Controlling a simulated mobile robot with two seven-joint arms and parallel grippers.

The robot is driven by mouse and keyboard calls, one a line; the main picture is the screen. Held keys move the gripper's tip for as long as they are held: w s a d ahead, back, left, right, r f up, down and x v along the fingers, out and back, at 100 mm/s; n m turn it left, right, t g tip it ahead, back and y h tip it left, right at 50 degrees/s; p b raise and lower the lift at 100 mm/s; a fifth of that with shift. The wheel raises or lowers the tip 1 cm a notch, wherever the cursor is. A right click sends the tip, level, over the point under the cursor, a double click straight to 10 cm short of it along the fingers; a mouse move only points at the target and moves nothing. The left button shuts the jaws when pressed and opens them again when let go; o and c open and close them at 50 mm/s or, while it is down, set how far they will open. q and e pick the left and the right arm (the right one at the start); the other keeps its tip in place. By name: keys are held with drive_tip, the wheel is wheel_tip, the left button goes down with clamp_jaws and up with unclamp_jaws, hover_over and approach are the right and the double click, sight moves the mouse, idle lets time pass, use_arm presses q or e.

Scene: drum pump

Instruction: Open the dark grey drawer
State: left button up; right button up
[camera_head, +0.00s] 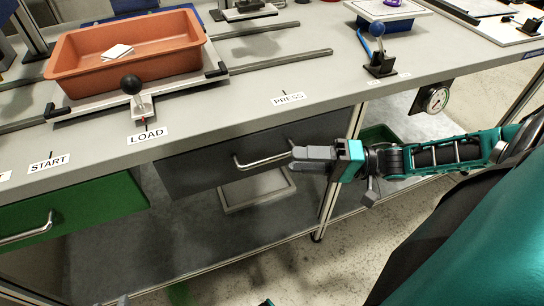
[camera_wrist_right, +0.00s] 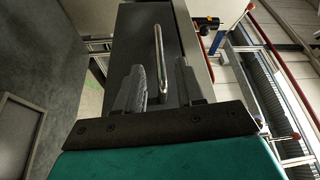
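The dark grey drawer (camera_head: 205,165) hangs under the workbench top, below the LOAD and PRESS labels, and looks shut. Its silver bar handle (camera_head: 262,162) runs across the front. My right gripper (camera_head: 294,160) is at the right end of this handle, coming in from the right. In the right wrist view, the two fingers (camera_wrist_right: 158,88) are spread, with the handle (camera_wrist_right: 158,50) showing in the gap between them. A gap shows on both sides of the bar. The drawer front (camera_wrist_right: 128,45) lies just beyond the fingers. My left gripper cannot be made out.
A green drawer (camera_head: 85,215) with its own handle is at the left. A bench leg (camera_head: 340,185) stands behind my right gripper. A lower shelf (camera_head: 180,235) lies beneath. An orange tray (camera_head: 125,60) and a black-knobbed lever (camera_head: 135,95) are on the bench top.

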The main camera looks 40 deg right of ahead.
sight(273, 157)
drive_tip(key=b+x, duration=0.1)
drive_tip(key=x, duration=0.5)
drive_tip(key=shift+w+a, duration=0.1)
drive_tip(key=shift+a, duration=0.1)
clamp_jaws()
idle(0.4)
